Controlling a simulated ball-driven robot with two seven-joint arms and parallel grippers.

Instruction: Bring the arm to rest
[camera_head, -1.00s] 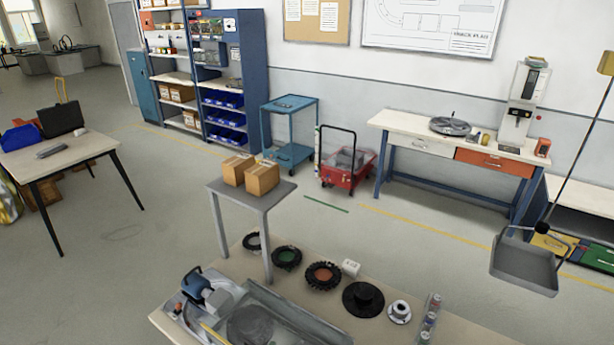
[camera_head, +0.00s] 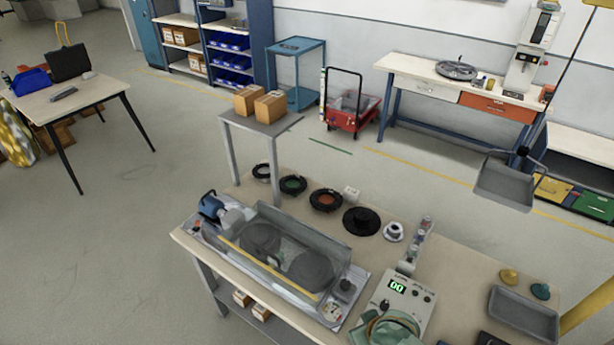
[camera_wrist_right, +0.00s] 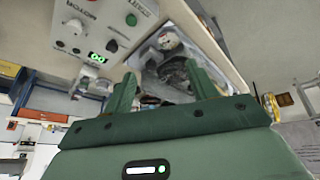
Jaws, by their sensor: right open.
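My right gripper (camera_wrist_right: 160,72) shows in the right wrist view with its two green fingers spread and nothing between them. Beyond the fingers, in that view, are the ring machine with its clear cover (camera_wrist_right: 175,60) and the control box with a green display (camera_wrist_right: 97,57). In the head view, a green part of my arm (camera_head: 392,333) is at the bottom edge, just in front of the control box (camera_head: 400,297). I cannot make out its fingers there. My left gripper is not in view.
The workbench (camera_head: 455,270) holds the covered machine (camera_head: 285,255), several dark rings and a grey tray (camera_head: 522,314). A small raised stand (camera_head: 262,125) with two cartons is behind it. A grey pan (camera_head: 504,185) hangs at the right. Open floor lies to the left.

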